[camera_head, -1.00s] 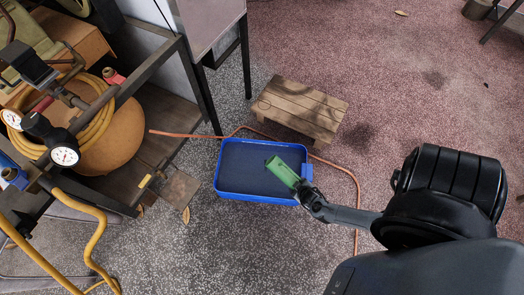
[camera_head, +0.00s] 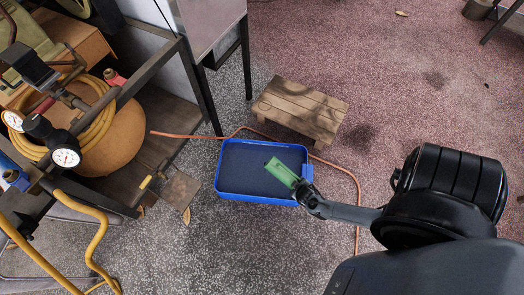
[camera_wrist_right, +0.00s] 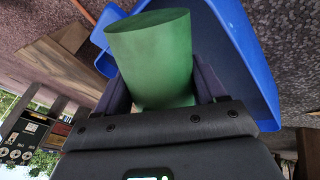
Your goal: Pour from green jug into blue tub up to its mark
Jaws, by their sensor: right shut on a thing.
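The blue tub (camera_head: 245,198) sits on the speckled floor in the middle of the head view. Its inside looks dark blue-grey; I cannot make out a mark or a liquid level. The green jug (camera_head: 282,171) is over the right part of the tub, tilted, with its far end toward the upper left. My right gripper (camera_head: 303,189) is shut on the jug at the tub's right edge. In the right wrist view the jug (camera_wrist_right: 152,62) stands between the two dark fingers, with the tub's blue wall (camera_wrist_right: 255,65) behind it. No stream shows. My left gripper is out of view.
A small wooden stool (camera_head: 300,108) stands just behind the tub. An orange hose (camera_head: 350,180) runs behind and right of it. The compressor cart (camera_head: 120,150) with gauges and yellow hose fills the left. Floor in front of the tub is clear.

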